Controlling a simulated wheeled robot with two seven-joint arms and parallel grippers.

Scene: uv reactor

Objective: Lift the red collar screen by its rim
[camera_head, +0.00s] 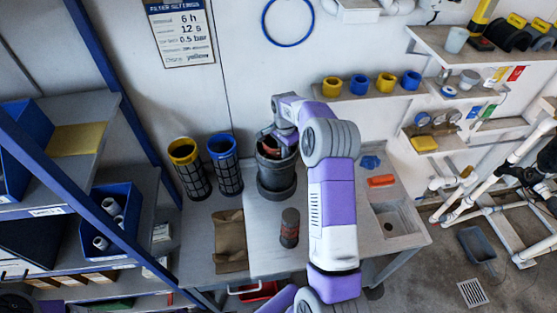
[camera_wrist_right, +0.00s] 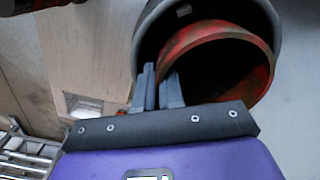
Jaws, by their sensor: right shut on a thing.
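The red collar screen (camera_wrist_right: 262,62) sits inside the grey round housing (camera_wrist_right: 272,12) in the right wrist view, its red rim facing the camera. In the head view the housing (camera_head: 276,181) stands on the bench, and a little of the red collar shows in its mouth beneath my gripper. My right gripper (camera_wrist_right: 158,80) is at the near left edge of the collar, with its fingers shut on the rim. The lower part of the screen is hidden inside the housing. My left gripper is not in view.
A yellow-collared screen (camera_head: 190,170) and a blue-collared screen (camera_head: 225,165) stand left of the housing. A dark cylinder with a reddish band (camera_head: 289,228) stands in front. A wall shelf (camera_head: 370,91) with yellow and blue rings is behind.

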